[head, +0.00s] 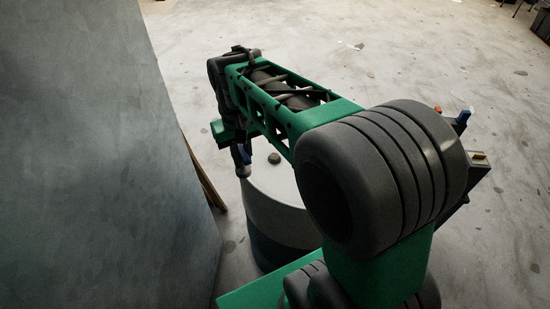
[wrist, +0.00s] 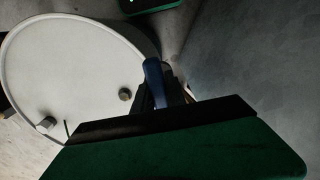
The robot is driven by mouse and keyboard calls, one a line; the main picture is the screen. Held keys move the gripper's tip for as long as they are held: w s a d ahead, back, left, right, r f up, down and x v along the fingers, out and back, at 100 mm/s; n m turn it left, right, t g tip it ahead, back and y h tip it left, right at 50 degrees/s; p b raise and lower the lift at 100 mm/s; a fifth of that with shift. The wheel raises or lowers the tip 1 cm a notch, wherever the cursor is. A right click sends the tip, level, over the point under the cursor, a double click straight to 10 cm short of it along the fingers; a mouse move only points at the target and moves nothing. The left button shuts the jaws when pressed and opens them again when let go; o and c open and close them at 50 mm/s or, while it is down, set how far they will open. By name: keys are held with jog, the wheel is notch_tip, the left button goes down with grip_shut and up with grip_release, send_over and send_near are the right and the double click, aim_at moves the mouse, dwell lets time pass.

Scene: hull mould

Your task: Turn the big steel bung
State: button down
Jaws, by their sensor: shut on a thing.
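A drum (head: 280,215) with a pale flat lid stands below my arm in the head view. A small round bung (head: 274,158) shows near its far edge. In the wrist view the lid (wrist: 65,65) carries two raised bungs: one (wrist: 125,95) close to my gripper and one (wrist: 46,124) farther left near the rim. I cannot tell for sure which is the big steel one. My gripper (head: 243,163) is at the drum's left edge. In the wrist view my gripper (wrist: 158,90) is shut on a blue thing (wrist: 153,72), mostly hidden by the jaws, apart from both bungs.
A large grey slab-like wall (head: 100,160) rises close to the left of the drum and gripper. A thin brown board (head: 203,175) stands in the gap between them. The concrete floor (head: 400,55) behind and to the right is mostly open.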

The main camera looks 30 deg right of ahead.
aim_at(245, 171)
jog(key=shift+f+b, duration=2.65)
jog(key=shift+f, duration=1.7)
jog(key=shift+d+r, duration=0.1)
jog(key=shift+w+d+m+p, duration=0.25)
jog(key=shift+w+d+m, duration=0.55)
jog(key=shift+d+m, duration=0.35)
jog(key=shift+w+d+m+p, duration=0.3)
jog(key=shift+w+d+m, duration=0.5)
jog(key=shift+d+m, duration=0.35)
jog(key=shift+w+d+m+p, duration=0.25)
jog(key=shift+w+d+m, duration=0.55)
jog(key=shift+d+m, duration=0.3)
jog(key=shift+w+d+m+p, duration=0.3)
jog(key=shift+w+d+m, duration=0.45)
jog(key=shift+d+m, duration=0.35)
jog(key=shift+w+d+m+p, duration=0.25)
jog(key=shift+w+d+m, duration=0.6)
jog(key=shift+m, duration=0.4)
jog(key=shift+w+d+m+p, duration=0.3)
jog(key=shift+w+d+m, duration=0.35)
jog(key=shift+d+m, duration=0.5)
jog(key=shift+f+b, duration=0.7)
jog(key=shift+f, duration=0.5)
